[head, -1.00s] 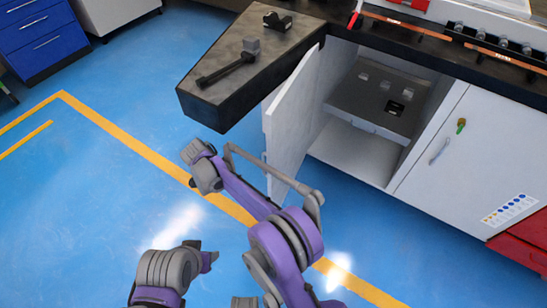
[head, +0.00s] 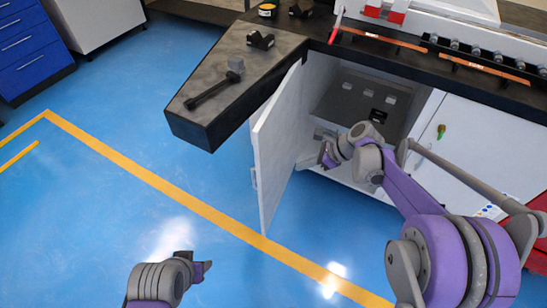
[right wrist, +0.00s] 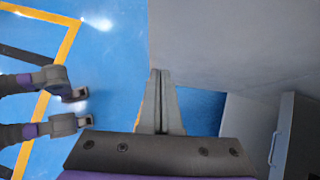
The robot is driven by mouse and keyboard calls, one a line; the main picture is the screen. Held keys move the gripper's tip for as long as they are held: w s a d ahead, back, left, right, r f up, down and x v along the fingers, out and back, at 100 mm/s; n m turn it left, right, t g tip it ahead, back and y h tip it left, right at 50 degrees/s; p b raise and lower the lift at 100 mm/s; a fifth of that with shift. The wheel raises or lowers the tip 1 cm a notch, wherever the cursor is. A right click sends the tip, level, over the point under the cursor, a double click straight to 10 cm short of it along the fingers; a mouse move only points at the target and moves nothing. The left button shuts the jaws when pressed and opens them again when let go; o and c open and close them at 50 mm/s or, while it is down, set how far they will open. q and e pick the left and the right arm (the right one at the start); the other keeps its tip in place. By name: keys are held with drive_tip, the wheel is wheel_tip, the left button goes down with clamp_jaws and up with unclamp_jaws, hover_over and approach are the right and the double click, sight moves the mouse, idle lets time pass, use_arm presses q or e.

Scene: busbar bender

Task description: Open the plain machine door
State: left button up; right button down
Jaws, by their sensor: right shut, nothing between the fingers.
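The plain white machine door (head: 275,145) stands swung out, hinged at the left of the cabinet opening. A small handle (head: 254,178) shows at its outer edge. My right gripper (head: 326,155) is shut and empty, on the inner side of this door, in front of the open compartment. In the right wrist view its closed fingers (right wrist: 158,100) point along a large grey panel (right wrist: 235,45), apparently the door; I cannot tell whether they touch it. My left gripper (head: 205,267) is low in the head view, away from the door; its jaws are unclear.
The compartment (head: 355,100) has a shelf with small grey blocks. A closed white door (head: 470,145) with a handle and green key is to the right. A dark worktop (head: 205,115) carrying a tool juts out above the open door. Blue floor at left is clear.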

drive_tip(key=v, duration=0.2)
drive_tip(key=b, duration=0.1)
approach(265, 167)
drive_tip(key=shift+m+t+y, duration=0.3)
drive_tip(key=shift+t, duration=0.1)
drive_tip(key=a+f, duration=0.1)
drive_tip(key=f, duration=0.2)
drive_tip(key=a+f, duration=0.1)
drive_tip(key=f, duration=0.1)
drive_tip(key=shift+w+a, duration=0.3)
drive_tip(key=shift+w, duration=0.1)
drive_tip(key=shift+w+a, duration=0.2)
drive_tip(key=shift+a, duration=0.15)
drive_tip(key=w+a+m+t+b, duration=0.1)
drive_tip(key=w+a, duration=0.3)
drive_tip(key=a, duration=0.6)
drive_tip(key=shift+w+a+r+m, duration=0.2)
drive_tip(key=shift+w+a+m, duration=0.1)
drive_tip(key=shift+w+a, duration=0.1)
drive_tip(key=shift+s, duration=0.1)
